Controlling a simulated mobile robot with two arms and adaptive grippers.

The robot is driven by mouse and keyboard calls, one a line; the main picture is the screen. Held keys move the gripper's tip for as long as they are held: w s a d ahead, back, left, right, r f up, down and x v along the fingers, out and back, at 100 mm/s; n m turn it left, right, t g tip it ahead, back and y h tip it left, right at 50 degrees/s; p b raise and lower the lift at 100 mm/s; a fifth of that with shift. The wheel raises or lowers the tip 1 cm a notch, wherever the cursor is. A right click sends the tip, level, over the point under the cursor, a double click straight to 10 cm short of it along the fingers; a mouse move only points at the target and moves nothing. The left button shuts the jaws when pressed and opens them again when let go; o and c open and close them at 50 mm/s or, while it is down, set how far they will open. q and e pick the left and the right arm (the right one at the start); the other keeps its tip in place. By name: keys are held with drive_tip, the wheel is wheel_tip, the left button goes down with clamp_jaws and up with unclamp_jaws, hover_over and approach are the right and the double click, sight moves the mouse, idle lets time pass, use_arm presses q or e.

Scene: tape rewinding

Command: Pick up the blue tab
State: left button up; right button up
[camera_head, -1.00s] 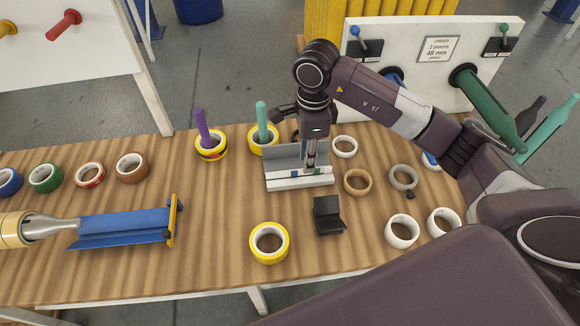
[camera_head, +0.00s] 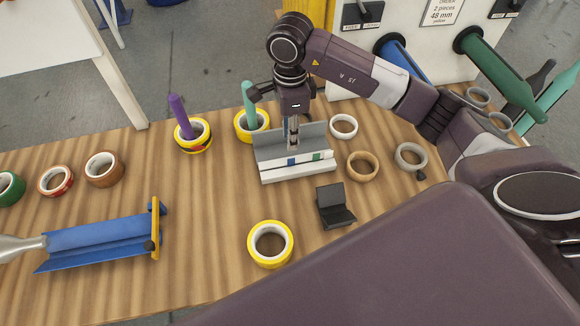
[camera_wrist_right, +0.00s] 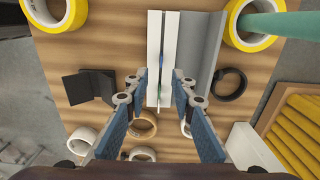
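The blue tab (camera_head: 291,161) is a small blue mark on the white strip of a grey-and-white holder (camera_head: 270,177). A green tab (camera_head: 317,156) sits to its right on the same strip. My right gripper (camera_head: 293,145) points down over the holder, close to the blue tab. In the right wrist view, its two blue fingers (camera_wrist_right: 158,80) are open and apart, with the white strip between them. The blue tab (camera_wrist_right: 160,52) shows a little beyond the fingertips, with nothing gripped.
Several tape rolls lie around, including a yellow one (camera_head: 270,244) in front and a tan one (camera_head: 362,165) at right. A black stand (camera_head: 335,206) is near the holder. A teal rod (camera_head: 248,103) stands behind it. A blue tool (camera_head: 100,240) lies at left.

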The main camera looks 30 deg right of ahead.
sight(290, 160)
drive_tip(key=f, duration=0.1)
drive_tip(key=f+b, duration=0.1)
drive_tip(key=shift+w+f, duration=0.2)
drive_tip(key=shift+f, duration=0.15)
drive_tip(key=shift+f+b, duration=0.15)
drive_tip(key=shift+b, duration=0.15)
drive_tip(key=shift+s+f+p, duration=0.15)
drive_tip(key=shift+f+p, duration=0.6)
drive_tip(key=shift+f, duration=0.65)
wheel_tip(290, 160, down, 4)
drive_tip(key=shift+d+r+p, duration=0.15)
drive_tip(key=shift+r+p, duration=0.1)
drive_tip(key=shift+p, duration=0.55)
drive_tip(key=shift+f, duration=0.55)
use_arm(q)
drive_tip(key=shift+w+r, duration=0.25)
drive_tip(key=shift+w, duration=0.1)
use_arm(e)
clamp_jaws()
